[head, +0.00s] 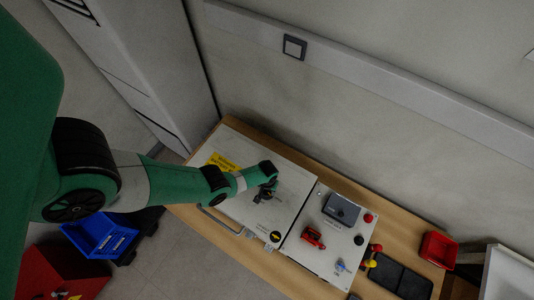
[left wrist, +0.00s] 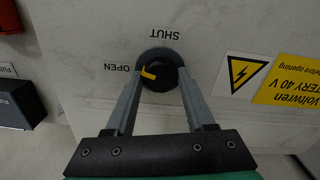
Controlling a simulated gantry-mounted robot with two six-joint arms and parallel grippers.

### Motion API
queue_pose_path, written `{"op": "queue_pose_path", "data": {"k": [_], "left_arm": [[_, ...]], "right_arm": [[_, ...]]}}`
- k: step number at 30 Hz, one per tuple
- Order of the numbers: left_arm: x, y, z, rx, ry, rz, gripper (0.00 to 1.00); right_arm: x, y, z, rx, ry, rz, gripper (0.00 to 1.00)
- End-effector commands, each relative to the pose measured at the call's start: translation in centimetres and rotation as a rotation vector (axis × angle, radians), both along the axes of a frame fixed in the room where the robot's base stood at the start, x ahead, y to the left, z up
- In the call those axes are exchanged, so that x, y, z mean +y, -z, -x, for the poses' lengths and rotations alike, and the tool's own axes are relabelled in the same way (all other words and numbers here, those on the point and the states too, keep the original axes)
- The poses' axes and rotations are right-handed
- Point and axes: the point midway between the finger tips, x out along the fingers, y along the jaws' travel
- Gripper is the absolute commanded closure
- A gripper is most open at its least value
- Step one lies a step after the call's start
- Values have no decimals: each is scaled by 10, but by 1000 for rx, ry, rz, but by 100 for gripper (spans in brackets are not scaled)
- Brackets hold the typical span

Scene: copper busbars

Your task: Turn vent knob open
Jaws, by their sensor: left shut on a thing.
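The vent knob (left wrist: 160,80) is a round black knob with a yellow mark, set on a pale panel in the left wrist view. The label SHUT (left wrist: 164,34) is above it and the label OPEN (left wrist: 118,68) is to its left. The yellow mark is on the knob's left part, towards the OPEN side. My left gripper (left wrist: 158,82) has one finger on each side of the knob and is shut on it. In the head view my left gripper (head: 266,190) is down at the pale lid, and the knob is mostly hidden there. My right gripper is not in view.
The pale lid (head: 290,185) carries a yellow warning label (head: 222,163) and has a front handle (head: 220,222). To its right, a panel holds a red switch (head: 313,237) and a grey box (head: 341,208). A black tray (head: 400,277) and a red bin (head: 437,249) are farther right.

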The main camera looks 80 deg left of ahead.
Motion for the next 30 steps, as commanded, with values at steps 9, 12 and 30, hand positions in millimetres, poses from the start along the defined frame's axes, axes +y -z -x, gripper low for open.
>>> {"op": "queue_pose_path", "data": {"k": [9,12,30], "left_arm": [[0,1,0,0,-199,0,100],[0,1,0,0,-236,0,100],[0,1,0,0,-282,0,100]], "right_arm": [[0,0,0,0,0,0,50],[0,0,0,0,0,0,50],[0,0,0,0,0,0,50]]}}
